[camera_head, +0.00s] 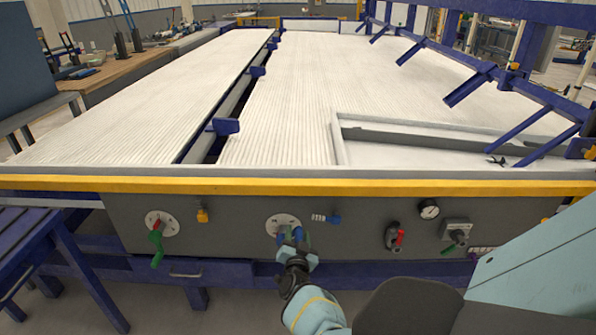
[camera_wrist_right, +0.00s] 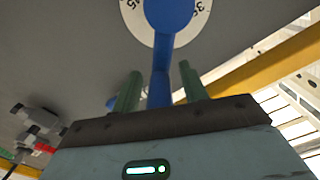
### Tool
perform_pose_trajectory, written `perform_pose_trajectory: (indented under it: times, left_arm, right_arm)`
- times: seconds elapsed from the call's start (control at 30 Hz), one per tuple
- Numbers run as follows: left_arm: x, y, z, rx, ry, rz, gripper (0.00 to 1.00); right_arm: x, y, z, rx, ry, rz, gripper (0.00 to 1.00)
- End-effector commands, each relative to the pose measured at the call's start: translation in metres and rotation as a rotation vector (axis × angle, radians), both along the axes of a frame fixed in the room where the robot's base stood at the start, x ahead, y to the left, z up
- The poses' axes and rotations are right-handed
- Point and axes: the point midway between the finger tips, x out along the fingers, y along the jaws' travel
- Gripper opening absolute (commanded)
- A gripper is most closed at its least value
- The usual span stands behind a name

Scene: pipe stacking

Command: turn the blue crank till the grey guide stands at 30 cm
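The blue crank (camera_head: 297,234) sits on a round white dial (camera_head: 280,222) on the grey front panel. It also shows in the right wrist view, its blue hub and arm (camera_wrist_right: 162,50) in front of the white dial (camera_wrist_right: 140,20). The dial's numbers are cut off by the hub and frame edge. My right gripper (camera_head: 294,240) is at the crank. Its green fingers (camera_wrist_right: 159,88) stand apart on either side of the blue handle, with gaps visible. A grey bar (camera_head: 425,141) lies across the right-hand bed; I cannot tell whether it is the grey guide. My left gripper is not in view.
A red and green crank (camera_head: 156,243) is left on the panel. A red-handled valve (camera_head: 397,238), a gauge (camera_head: 429,209) and a green-handled switch (camera_head: 455,238) are to the right. A yellow rail (camera_head: 250,185) runs above the panel.

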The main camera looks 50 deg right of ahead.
Motion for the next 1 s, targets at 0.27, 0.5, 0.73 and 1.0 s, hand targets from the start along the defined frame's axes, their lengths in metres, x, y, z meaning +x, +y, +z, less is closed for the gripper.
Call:
perform_pose_trajectory:
  times: [0.27,0.5,0.73,1.0]
  left_arm:
    - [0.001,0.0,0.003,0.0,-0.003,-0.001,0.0]
    - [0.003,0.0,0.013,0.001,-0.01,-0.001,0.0]
    - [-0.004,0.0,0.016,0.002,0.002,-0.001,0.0]
    - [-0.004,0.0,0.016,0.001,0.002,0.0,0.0]
  right_arm:
    - [-0.004,0.004,0.002,0.0,-0.004,-0.001,0.43]
    - [-0.027,0.032,0.003,0.0,-0.004,-0.001,0.43]
    - [-0.046,0.054,0.002,0.001,-0.002,0.0,0.43]
    - [-0.051,0.059,0.001,-0.001,-0.002,-0.001,0.43]
